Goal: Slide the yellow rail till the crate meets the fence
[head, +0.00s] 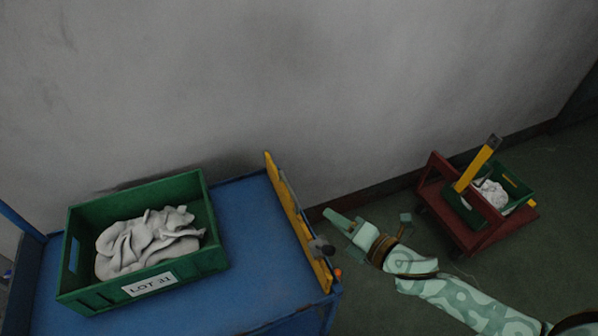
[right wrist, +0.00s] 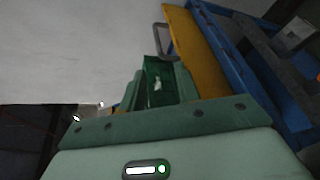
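A green crate (head: 190,262) labelled LOT 31 holds crumpled grey socks (head: 150,240) and stands on the left part of a blue table (head: 250,225). The yellow rail (head: 298,225) runs upright along the table's right edge, with bare blue surface between it and the crate. A dark grey handle (head: 321,247) is on its outer side. In the right wrist view the rail (right wrist: 196,55) and a loop handle (right wrist: 160,40) lie beyond my fingers. My right gripper (head: 335,216) is just right of the rail, apart from it; its finger gap is unclear. I cannot single out a fence. My left gripper is out of view.
A dark red trolley (head: 480,240) with a second green crate (head: 520,187), white cloth and a yellow post (head: 475,165) stands on the floor at right. A grey wall (head: 300,80) rises close behind the table. Open floor lies between table and trolley, crossed by my right arm.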

